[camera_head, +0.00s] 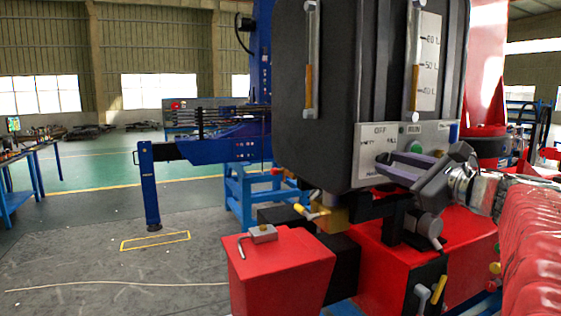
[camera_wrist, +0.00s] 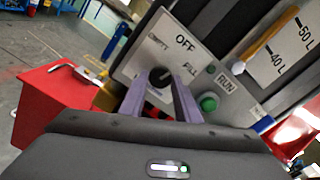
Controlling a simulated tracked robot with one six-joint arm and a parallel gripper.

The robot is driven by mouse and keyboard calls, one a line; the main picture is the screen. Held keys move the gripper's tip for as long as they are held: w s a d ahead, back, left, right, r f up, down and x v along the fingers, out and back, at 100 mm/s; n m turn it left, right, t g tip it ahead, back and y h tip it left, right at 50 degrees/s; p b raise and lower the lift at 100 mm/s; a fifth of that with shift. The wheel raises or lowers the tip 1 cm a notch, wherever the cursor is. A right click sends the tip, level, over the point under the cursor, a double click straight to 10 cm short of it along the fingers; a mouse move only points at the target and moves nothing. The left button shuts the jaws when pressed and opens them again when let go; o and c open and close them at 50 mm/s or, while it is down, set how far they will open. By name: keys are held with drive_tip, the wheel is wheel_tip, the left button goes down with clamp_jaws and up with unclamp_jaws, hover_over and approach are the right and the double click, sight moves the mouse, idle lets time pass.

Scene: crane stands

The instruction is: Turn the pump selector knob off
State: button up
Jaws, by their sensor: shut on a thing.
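The pump selector knob (camera_wrist: 160,77) is a dark round knob on a white label panel (camera_head: 368,138) on the front of the black tank. The wrist view shows the words OFF, EMPTY, FILL and RUN around it. My gripper (camera_head: 385,163) reaches in from the right. In the wrist view my gripper (camera_wrist: 160,88) has its two purple fingers on either side of the knob, shut on it. The fingers partly cover the knob, so I cannot tell which way its pointer faces. In the head view my gripper hides the knob.
A green button (camera_wrist: 208,102) sits right of the knob, beside RUN. A level gauge with a yellow column (camera_wrist: 270,38) is above it on the black tank (camera_head: 335,90). A red box (camera_head: 280,268) stands below left. A blue outrigger leg (camera_head: 150,188) stands on open floor.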

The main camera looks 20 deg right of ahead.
drive_tip(key=shift+n, duration=1.3)
drive_tip(key=o, duration=1)
drive_tip(key=shift+s, duration=0.15)
drive_tip(key=shift+s+d, duration=0.2)
drive_tip(key=shift+s, duration=6.55)
drive_tip(key=shift+f, duration=0.1)
